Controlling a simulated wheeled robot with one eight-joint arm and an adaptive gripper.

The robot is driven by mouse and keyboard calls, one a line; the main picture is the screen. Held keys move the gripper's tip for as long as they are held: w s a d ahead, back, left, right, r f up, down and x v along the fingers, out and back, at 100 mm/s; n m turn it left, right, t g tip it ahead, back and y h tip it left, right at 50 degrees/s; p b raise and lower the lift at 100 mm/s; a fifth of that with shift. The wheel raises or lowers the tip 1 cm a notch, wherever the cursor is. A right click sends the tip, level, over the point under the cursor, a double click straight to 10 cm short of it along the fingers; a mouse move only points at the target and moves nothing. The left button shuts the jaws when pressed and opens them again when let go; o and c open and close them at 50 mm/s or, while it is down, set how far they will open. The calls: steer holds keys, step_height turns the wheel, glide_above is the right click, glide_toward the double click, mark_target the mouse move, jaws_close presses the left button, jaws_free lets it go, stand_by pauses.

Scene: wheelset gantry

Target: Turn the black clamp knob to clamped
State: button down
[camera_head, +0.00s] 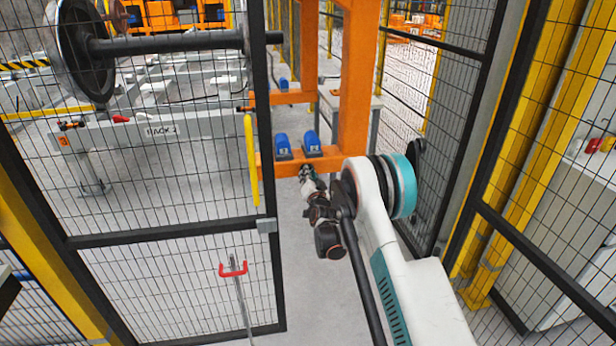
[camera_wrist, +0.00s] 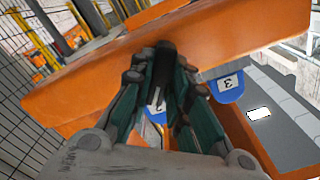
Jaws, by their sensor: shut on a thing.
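The black clamp knob (camera_wrist: 163,62) sits between my fingertips in the wrist view, against the orange beam (camera_wrist: 90,85). My gripper (camera_wrist: 160,80) is shut on it, with the dark green fingers on both sides. The fingers cover much of the knob, so I cannot tell which way it is turned. In the head view, my gripper (camera_head: 306,174) is small and reaches the front of the orange beam (camera_head: 285,167). The knob cannot be made out there.
An orange post (camera_head: 357,80) rises behind my arm. A black mesh gate with a yellow handle (camera_head: 251,160) stands close on the left. More mesh fence (camera_head: 440,90) is on the right. Grey floor lies below.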

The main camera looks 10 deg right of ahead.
steer(key=shift+f+m, duration=0.1)
steer(key=shift+m, duration=0.6)
steer(key=c, duration=1.5)
jaws_free()
steer(key=shift+s, duration=0.1)
steer(key=s, duration=1.2)
steer(key=shift+w, duration=0.1)
